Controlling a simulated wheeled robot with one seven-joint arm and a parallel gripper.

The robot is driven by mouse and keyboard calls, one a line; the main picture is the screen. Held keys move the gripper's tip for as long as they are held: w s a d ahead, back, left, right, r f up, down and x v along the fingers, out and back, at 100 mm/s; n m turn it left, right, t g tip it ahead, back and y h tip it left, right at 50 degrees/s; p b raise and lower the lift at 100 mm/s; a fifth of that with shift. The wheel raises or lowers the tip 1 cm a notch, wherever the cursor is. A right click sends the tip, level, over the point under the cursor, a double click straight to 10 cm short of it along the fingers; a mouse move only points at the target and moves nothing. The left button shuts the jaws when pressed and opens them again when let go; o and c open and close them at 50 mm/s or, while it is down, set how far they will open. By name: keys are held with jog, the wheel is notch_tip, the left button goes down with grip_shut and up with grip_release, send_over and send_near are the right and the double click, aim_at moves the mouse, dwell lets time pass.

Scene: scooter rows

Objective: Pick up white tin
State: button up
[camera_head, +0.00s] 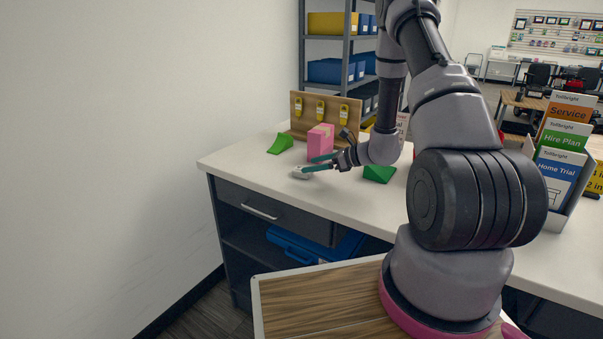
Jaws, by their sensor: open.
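A small whitish, low object (299,173), which looks like the white tin, lies on the white counter top (245,168) near its front left part. Part of the tin is hidden by the near finger.
A pink box (320,142) stands just behind the gripper. A wooden board (298,112) with yellow tags stands behind. A leaflet rack (560,190) stands at right. The counter's left end is clear.

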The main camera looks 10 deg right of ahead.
aim_at(299, 168)
jog(key=shift+f+x, duration=0.15)
jog(key=shift+x, duration=1.45)
jog(key=shift+f+x, duration=0.2)
jog(key=shift+x, duration=1.35)
jog(key=shift+s, duration=0.1)
grip_shut()
jog(key=shift+r, duration=0.1)
